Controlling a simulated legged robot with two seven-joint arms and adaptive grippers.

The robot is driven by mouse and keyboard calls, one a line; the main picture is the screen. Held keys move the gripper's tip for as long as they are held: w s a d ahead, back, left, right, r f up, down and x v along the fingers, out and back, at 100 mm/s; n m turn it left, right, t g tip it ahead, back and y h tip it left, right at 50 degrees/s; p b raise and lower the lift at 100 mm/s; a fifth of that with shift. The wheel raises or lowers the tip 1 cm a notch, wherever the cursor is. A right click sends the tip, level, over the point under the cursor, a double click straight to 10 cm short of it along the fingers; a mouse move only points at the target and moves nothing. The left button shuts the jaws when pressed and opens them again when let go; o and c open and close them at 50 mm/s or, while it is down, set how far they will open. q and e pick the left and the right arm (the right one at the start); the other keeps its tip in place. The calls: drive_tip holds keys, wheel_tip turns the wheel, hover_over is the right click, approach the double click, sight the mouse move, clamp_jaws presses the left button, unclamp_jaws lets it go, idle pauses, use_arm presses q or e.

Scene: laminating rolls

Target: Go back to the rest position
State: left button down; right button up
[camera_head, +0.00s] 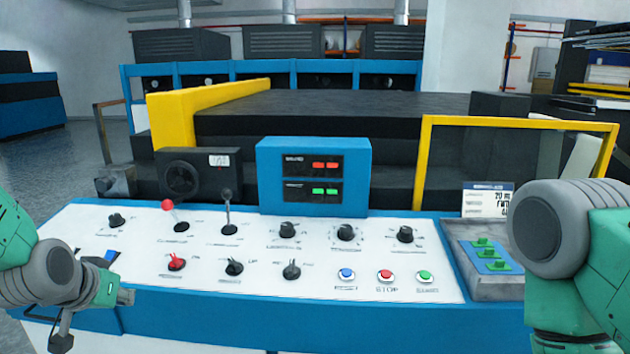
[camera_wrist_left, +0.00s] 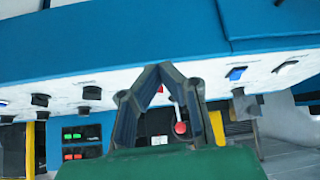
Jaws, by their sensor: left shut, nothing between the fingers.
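My left gripper (camera_head: 122,297) is at the lower left of the head view, in front of the control panel's left end. In the left wrist view its fingers (camera_wrist_left: 158,70) come together at the tips, shut with nothing between them. The white and blue control panel (camera_head: 210,270) spans the head view; it appears upside down in the wrist view. My right arm shows only as a grey and green link at the right edge of the head view; its gripper is out of view.
The panel carries a red-knobbed lever (camera_head: 168,205), a black lever (camera_head: 227,200), several black dials and a red switch (camera_head: 176,262). A blue display box (camera_head: 314,145) stands behind. A grey tray (camera_head: 490,290) with green parts lies beside my right arm. Yellow rails (camera_head: 425,165) stand beyond.

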use_arm(q)
drive_tip(key=s+d+f+g, duration=0.3)
drive_tip(key=s+f, duration=0.8)
drive_tip(key=f, duration=0.5)
drive_tip(key=s+d+f+g, duration=0.1)
drive_tip(key=s+f, duration=0.2)
drive_tip(key=s, duration=0.4)
drive_tip(key=s+d+f+m+g, duration=0.1)
drive_tip(key=s+f+g, duration=0.1)
drive_tip(key=s+f, duration=0.2)
drive_tip(key=s+d+f+g, duration=0.1)
drive_tip(key=s+f, duration=0.2)
drive_tip(key=s, duration=0.6)
drive_tip(key=shift+s+d+f+b, duration=0.3)
drive_tip(key=shift+f+b, duration=0.05)
drive_tip(key=shift+f, duration=0.05)
